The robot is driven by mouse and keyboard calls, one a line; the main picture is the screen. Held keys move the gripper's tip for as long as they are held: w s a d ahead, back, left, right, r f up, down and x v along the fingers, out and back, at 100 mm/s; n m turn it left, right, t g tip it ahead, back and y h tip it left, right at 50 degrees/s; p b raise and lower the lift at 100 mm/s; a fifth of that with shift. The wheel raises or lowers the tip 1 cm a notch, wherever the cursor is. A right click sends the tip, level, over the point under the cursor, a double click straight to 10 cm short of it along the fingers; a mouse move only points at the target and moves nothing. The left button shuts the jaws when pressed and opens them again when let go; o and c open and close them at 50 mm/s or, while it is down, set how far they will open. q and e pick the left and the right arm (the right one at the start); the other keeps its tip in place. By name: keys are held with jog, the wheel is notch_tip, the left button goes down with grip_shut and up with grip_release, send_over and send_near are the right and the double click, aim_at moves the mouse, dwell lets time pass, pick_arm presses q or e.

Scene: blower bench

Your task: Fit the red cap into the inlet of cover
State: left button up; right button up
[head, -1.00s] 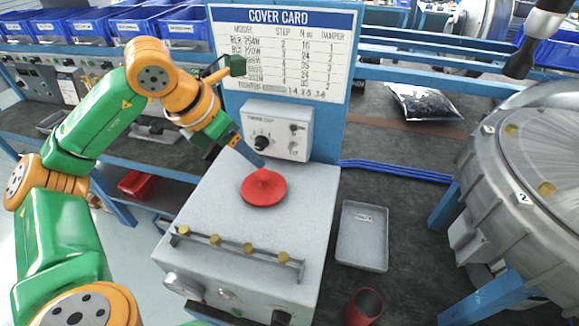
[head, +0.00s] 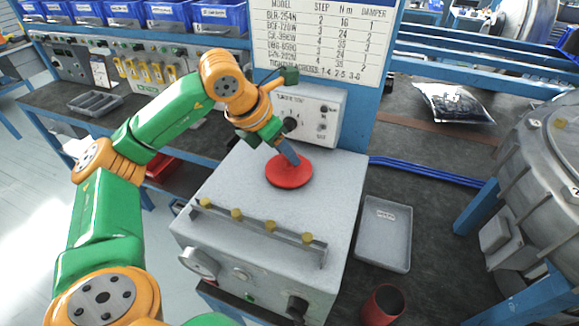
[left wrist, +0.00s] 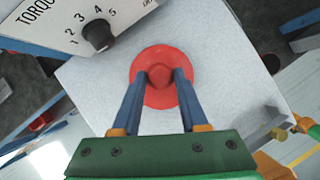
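The red cap (head: 289,171), a round disc with a raised knob, lies flat on the top of the grey bench box. My left gripper (head: 287,158) has its blue fingers down at the cap. In the left wrist view, the fingertips (left wrist: 161,75) stand apart on either side of the knob of the cap (left wrist: 161,98). Whether they touch the knob is hard to tell. A large round grey metal housing (head: 540,150), possibly the cover, stands at the right, cut by the picture edge. I cannot make out its inlet. My right gripper is not in view.
A rail with several brass knobs (head: 258,224) runs along the front of the box top. A torque control unit (head: 305,112) stands behind the cap. A grey tray (head: 384,234) and an open red cup (head: 384,305) are to the right. The dark bench beyond is mostly clear.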

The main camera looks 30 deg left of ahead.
pick_arm(q)
grip_shut()
notch_tip(320, 180, up, 4)
jog(key=p, duration=0.3)
jog(key=shift+p, duration=0.3)
jog(key=shift+f, duration=0.1)
